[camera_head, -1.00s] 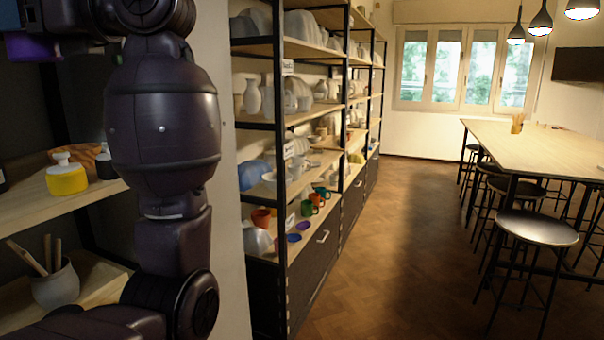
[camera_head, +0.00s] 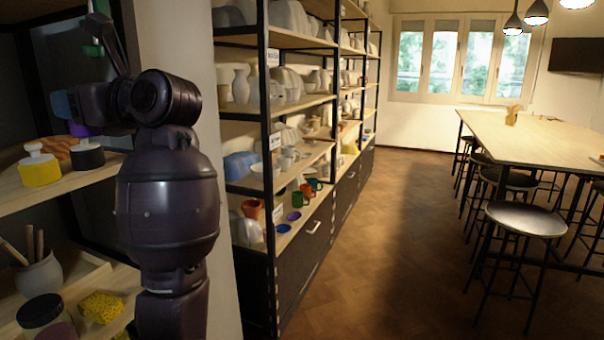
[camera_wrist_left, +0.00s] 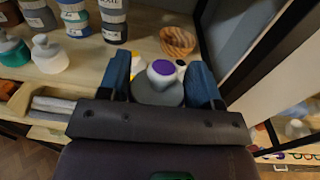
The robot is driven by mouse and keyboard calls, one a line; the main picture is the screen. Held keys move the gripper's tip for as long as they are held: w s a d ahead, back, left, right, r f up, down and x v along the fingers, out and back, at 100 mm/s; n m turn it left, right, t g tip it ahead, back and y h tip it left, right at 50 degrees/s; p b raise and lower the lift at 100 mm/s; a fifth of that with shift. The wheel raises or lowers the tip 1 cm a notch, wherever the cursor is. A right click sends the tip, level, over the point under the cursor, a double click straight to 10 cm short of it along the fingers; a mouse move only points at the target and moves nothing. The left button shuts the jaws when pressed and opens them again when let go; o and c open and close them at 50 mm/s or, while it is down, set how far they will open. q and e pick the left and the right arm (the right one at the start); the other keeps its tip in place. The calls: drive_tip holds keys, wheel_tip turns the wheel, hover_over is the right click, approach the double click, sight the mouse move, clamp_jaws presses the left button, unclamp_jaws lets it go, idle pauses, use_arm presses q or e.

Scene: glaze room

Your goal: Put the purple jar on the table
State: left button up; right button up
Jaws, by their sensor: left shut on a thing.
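My left gripper (camera_head: 68,108) is in front of the near-left shelf, its blue fingers partly behind my dark arm. A purple patch of the jar (camera_head: 86,129) shows just under the fingers, above a black jar with a white lid. In the left wrist view the left gripper (camera_wrist_left: 160,84) is shut on the purple jar (camera_wrist_left: 162,70), which shows a purple top and a pale grey body between the two blue fingers. Most of its body is hidden. The long pale wooden table (camera_head: 545,142) stands at the right, far from the gripper. My right gripper is not in view.
A yellow jar (camera_head: 39,172) and the black jar (camera_head: 87,158) stand on the near shelf. Open shelving (camera_head: 268,190) lines the aisle. The wooden floor (camera_head: 390,240) is clear between it and the stools (camera_head: 524,219) along the table.

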use_arm(q)
drive_tip(key=d+f+m+t+h, duration=0.2)
drive_tip(key=f+m+t+h, duration=0.25)
drive_tip(key=f, duration=0.75)
drive_tip(key=d+f+m+t+h, duration=0.35)
drive_tip(key=f+t, duration=0.25)
drive_tip(key=f, duration=0.7)
drive_tip(key=s+d+f+m+t+h, duration=0.1)
drive_tip(key=s+d+f+m+h, duration=0.2)
drive_tip(key=f, duration=0.5)
drive_tip(key=s+d+f+m+t+h, duration=0.1)
drive_tip(key=s+d+f+m+h, duration=0.2)
drive_tip(key=s+f+h, duration=0.3)
wheel_tip(320, 180, down, 2)
drive_tip(key=shift+s+f+m, duration=0.1)
drive_tip(key=shift+s+m, duration=0.2)
drive_tip(key=shift+s, duration=0.75)
